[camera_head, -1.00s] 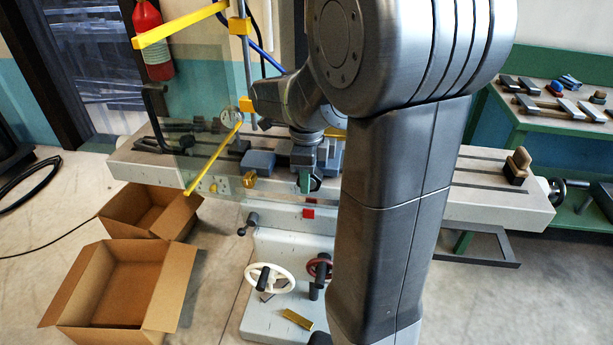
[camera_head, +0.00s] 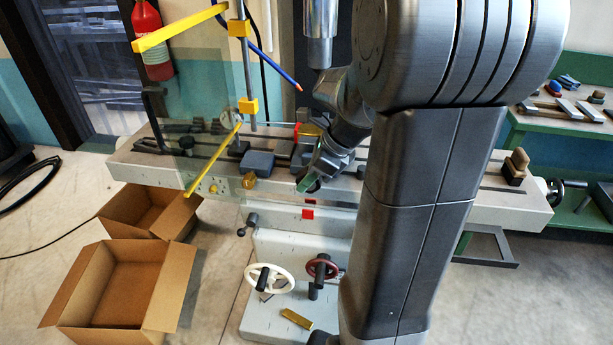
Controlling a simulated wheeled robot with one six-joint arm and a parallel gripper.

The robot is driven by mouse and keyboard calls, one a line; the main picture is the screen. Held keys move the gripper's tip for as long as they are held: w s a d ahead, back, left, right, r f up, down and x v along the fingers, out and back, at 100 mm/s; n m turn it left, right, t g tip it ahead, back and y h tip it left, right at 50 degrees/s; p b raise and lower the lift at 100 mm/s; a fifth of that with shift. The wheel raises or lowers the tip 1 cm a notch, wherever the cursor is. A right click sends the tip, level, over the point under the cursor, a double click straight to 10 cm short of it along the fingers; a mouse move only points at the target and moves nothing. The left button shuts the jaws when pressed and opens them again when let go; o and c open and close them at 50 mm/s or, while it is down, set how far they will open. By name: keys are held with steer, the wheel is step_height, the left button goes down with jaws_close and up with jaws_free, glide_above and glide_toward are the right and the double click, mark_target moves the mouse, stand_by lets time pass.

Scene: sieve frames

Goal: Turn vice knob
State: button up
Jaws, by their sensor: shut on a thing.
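My gripper (camera_head: 307,184), with green at its fingertips, is at the front edge of the machine table. It is shut on the vice knob, which is mostly hidden by the fingers. My wrist is tilted, coming down from the upper right. Blue-grey vice parts (camera_head: 258,163) sit on the table just left of my gripper. A small brass-coloured piece (camera_head: 249,180) shows at the table's front edge, apart from my gripper. My arm covers the area right of the gripper.
The long slotted machine table (camera_head: 470,202) runs across the view. A clear guard with yellow bars (camera_head: 212,162) stands left of my gripper. Below are a white handwheel (camera_head: 283,270) and a red handwheel (camera_head: 333,266). Two open cardboard boxes (camera_head: 75,290) stand on the floor at left.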

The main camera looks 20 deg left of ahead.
steer(key=y, duration=0.3)
steer(key=g+y+b, duration=0.1)
steer(key=y, duration=0.1)
steer(key=shift+w+d, duration=0.15)
steer(key=shift+d, duration=0.15)
steer(key=g+y+b, duration=0.1)
steer(key=y, duration=0.4)
steer(key=shift+d, duration=0.1)
steer(key=shift+y, duration=0.3)
steer(key=o, duration=1)
step_height(320, 180, up, 10)
steer(key=shift+p, duration=0.5)
